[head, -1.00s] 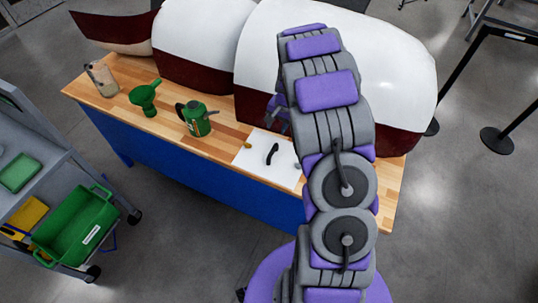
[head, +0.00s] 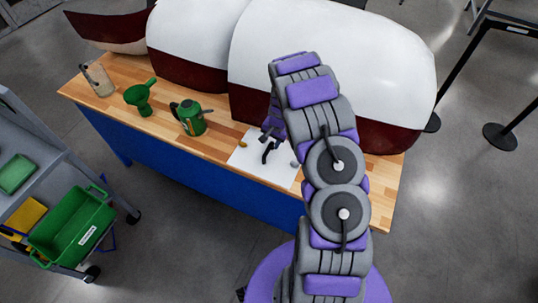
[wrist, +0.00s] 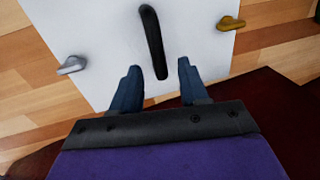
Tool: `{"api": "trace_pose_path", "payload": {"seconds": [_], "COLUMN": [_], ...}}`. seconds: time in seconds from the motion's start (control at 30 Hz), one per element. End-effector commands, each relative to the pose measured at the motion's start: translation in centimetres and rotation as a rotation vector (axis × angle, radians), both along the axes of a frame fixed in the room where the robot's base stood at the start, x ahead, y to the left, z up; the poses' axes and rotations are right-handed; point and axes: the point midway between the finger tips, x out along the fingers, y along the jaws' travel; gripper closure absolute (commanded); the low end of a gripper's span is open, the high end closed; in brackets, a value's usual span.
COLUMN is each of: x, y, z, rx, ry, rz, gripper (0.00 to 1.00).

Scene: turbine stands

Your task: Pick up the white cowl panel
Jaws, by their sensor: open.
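The white cowl panel (head: 252,167) lies flat on the wooden table; in the wrist view it also shows (wrist: 105,35). It bears a black curved handle (wrist: 152,38), a silver latch (wrist: 72,65) and a brass latch (wrist: 230,23). My gripper (wrist: 158,68) is open and empty, pointing down over the panel. In the wrist view the near end of the handle shows between the two fingertips. I cannot tell how high the fingertips are above it. In the head view my gripper (head: 268,137) is partly hidden behind my arm.
Large white and dark red shells (head: 335,50) stand along the table's back. A green oil can (head: 191,118), a green funnel (head: 141,97) and a clear jug (head: 98,79) are at left on the wooden table (head: 215,150). A grey cart with a green bin (head: 72,228) stands lower left.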

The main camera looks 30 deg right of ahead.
Motion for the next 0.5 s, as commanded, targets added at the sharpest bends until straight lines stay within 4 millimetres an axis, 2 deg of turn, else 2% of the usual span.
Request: {"api": "trace_pose_path", "payload": {"seconds": [0.3, 0.5], "x": [-0.2, 0.0], "y": [1.4, 1.0], "z": [-4.1, -4.7], "rx": [-0.008, -0.003], "ry": [0.006, 0.002], "rz": [0.003, 0.001], "gripper": [0.56, 0.56]}}
